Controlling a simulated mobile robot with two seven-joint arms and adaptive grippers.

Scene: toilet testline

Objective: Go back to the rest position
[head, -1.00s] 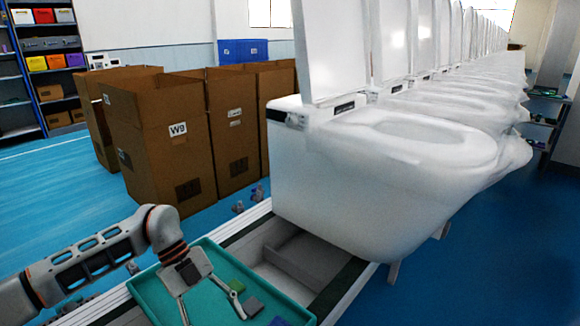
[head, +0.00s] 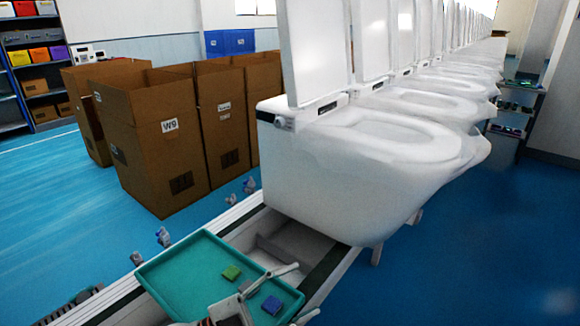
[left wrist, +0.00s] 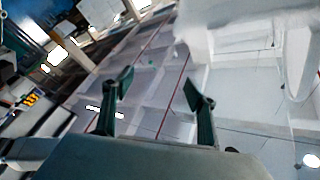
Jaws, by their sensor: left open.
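My left gripper (head: 297,291) is at the bottom of the head view, over the right front part of a teal tray (head: 185,262). Its two fingers are spread apart with nothing between them. In the left wrist view its dark fingers (left wrist: 157,92) also stand apart and empty. My right gripper is not in view.
A white toilet (head: 340,170) with raised lid stands on the line just behind the tray, in a long row. Open cardboard boxes (head: 150,145) stand on the blue floor at left. A shelf with coloured bins (head: 35,60) is at the far left. Floor at right is clear.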

